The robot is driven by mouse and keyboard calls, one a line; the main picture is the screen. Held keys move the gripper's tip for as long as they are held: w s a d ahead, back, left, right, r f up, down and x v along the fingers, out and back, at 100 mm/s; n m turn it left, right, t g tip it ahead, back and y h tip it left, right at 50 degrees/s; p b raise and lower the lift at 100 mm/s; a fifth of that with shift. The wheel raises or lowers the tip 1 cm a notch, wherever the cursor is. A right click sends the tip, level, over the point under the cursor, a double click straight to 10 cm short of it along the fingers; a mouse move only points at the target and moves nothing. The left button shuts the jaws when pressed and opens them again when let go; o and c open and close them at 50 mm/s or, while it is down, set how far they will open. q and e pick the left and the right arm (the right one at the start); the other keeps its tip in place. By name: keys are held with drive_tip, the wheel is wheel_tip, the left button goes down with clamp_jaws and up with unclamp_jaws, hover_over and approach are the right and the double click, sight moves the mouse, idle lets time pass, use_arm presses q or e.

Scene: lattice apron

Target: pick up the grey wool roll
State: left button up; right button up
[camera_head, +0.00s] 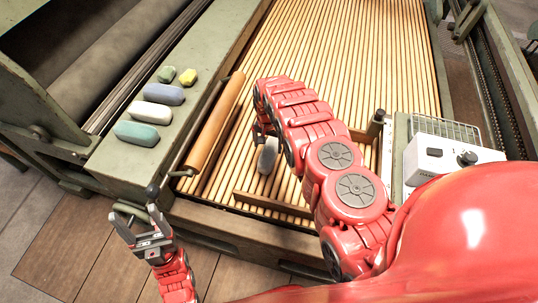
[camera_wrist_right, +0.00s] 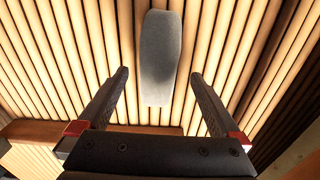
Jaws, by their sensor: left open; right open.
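The grey wool roll (camera_head: 268,155) lies on the wooden slats of the lattice apron (camera_head: 330,50), partly hidden behind my right arm in the head view. In the right wrist view the grey wool roll (camera_wrist_right: 160,58) lies lengthwise between the lines of my right gripper's fingers, beyond their tips. My right gripper (camera_wrist_right: 160,85) is open and empty, pointing at the roll; in the head view it (camera_head: 262,130) is close to the roll and partly hidden by its own wrist. My left gripper (camera_head: 140,222) is open and empty, left of the apron's front edge.
A green side ledge (camera_head: 100,165) holds a green roll (camera_head: 137,133), a white one (camera_head: 150,112), a blue one (camera_head: 163,94) and small yellow-green pieces (camera_head: 188,76). A white control box (camera_head: 440,155) is at right.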

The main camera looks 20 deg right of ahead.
sight(269, 151)
drive_tip(key=shift+f, duration=0.5)
drive_tip(key=shift+f, duration=0.1)
drive_tip(key=shift+d+f+b, duration=0.15)
drive_tip(key=shift+f+b, duration=0.15)
drive_tip(key=shift+f, duration=0.3)
drive_tip(key=f+b, duration=0.3)
drive_tip(key=f, duration=0.1)
drive_tip(key=shift+w+d+b, duration=0.15)
drive_tip(key=shift+w+b, duration=0.05)
drive_tip(key=shift+b, duration=0.2)
drive_tip(key=shift+r, duration=0.1)
drive_tip(key=shift+c, duration=0.9)
drive_tip(key=c, duration=1.1)
drive_tip(key=shift+c, duration=0.2)
